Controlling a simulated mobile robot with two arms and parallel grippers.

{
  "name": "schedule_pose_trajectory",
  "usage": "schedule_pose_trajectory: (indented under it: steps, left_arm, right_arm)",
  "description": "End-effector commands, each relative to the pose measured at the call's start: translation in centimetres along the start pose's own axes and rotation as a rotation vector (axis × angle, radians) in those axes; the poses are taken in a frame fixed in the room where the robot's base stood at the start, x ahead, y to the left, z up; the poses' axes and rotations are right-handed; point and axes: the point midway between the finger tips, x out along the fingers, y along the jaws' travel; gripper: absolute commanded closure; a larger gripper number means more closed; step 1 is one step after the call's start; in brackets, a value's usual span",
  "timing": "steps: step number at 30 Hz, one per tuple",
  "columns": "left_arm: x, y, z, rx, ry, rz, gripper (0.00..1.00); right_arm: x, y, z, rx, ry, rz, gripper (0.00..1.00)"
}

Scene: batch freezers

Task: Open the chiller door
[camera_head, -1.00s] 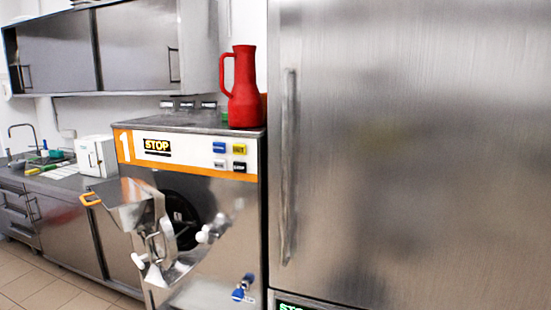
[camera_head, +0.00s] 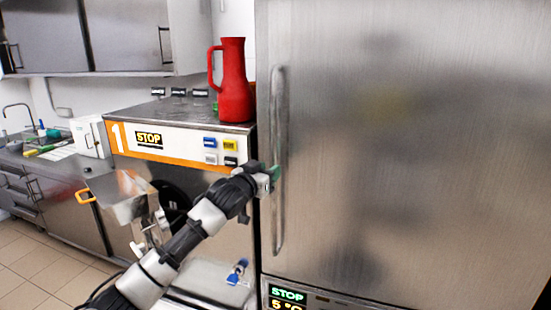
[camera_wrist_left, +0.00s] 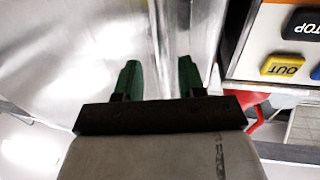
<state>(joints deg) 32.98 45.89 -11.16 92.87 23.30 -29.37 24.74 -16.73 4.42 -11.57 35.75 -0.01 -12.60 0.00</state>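The chiller door (camera_head: 420,130) is a large brushed-steel panel filling the right of the head view, and it looks shut. Its long vertical handle (camera_head: 279,225) runs along the door's left edge. My left gripper (camera_head: 274,174), with green fingertips, is at the handle's mid-height. In the left wrist view its two fingers (camera_wrist_left: 160,78) are apart, so it is open. Shiny vertical steel strips show beyond and between the fingers; I cannot tell whether the handle is fully between them or touched. My right gripper is not in view.
A batch freezer (camera_head: 180,155) with an orange-and-white panel stands left of the chiller, close behind my left arm. A red jug (camera_head: 233,85) stands on top of it. A display (camera_head: 288,295) sits below the chiller door. Floor (camera_head: 45,270) shows at lower left.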

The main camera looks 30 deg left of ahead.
Motion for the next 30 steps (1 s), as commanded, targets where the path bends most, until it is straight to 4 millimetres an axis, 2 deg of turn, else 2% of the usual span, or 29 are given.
schedule_pose_trajectory:
  steps: [1, 3, 9, 20, 21, 28, 30]
  left_arm:
    - [0.9, 0.0, -0.5, -0.002, -0.001, -0.001, 0.6]
    - [2.0, 0.0, -0.4, -0.002, -0.001, -0.001, 0.6]
    - [3.8, 0.0, -0.2, -0.001, 0.0, -0.001, 0.6]
    - [4.3, 0.0, 0.1, 0.002, 0.0, 0.0, 0.6]
    - [4.3, 0.0, 0.1, 0.002, 0.0, 0.0, 0.62]
    - [4.3, 0.0, 0.1, 0.001, -0.001, -0.001, 0.97]
    - [4.3, 0.0, 0.1, 0.001, -0.001, -0.001, 1.0]
  right_arm:
    - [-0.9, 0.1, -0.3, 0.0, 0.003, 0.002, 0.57]
    - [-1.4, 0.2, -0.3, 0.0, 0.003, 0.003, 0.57]
    - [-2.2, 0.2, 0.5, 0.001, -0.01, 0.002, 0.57]
    - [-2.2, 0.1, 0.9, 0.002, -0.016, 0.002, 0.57]
    - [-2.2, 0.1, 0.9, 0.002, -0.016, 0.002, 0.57]
    - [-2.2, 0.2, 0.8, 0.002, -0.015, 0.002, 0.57]
    - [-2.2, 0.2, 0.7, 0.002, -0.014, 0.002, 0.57]
